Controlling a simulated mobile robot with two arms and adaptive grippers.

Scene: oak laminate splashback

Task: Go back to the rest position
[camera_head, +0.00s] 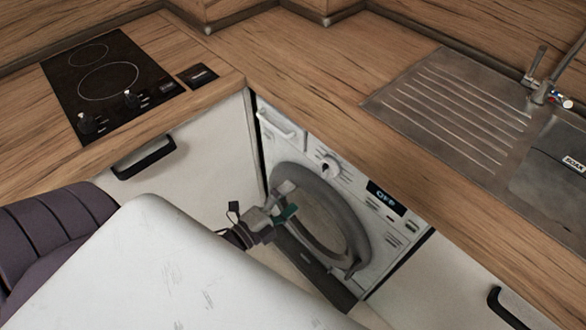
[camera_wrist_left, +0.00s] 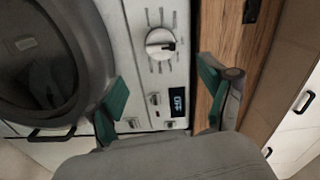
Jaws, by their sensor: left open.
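My left gripper (camera_head: 283,206) is in front of the washing machine (camera_head: 282,131) in the head view, near the left side of its round door (camera_head: 352,225). In the left wrist view its two green-padded fingers (camera_wrist_left: 163,97) are spread apart with nothing between them. The machine's panel, with a dial (camera_wrist_left: 160,43) and a small lit display (camera_wrist_left: 177,102), shows behind the fingers. The door looks closed, with something dark behind its glass in the left wrist view. I cannot tell whether a finger touches the machine. My right gripper is not in view.
A wooden worktop (camera_head: 300,62) runs above the machine and meets another run at a corner. A black hob (camera_head: 105,85) lies at the left and a metal sink (camera_head: 455,110) with a tap (camera_head: 545,85) at the right. White cabinets (camera_head: 190,150) with black handles flank the machine.

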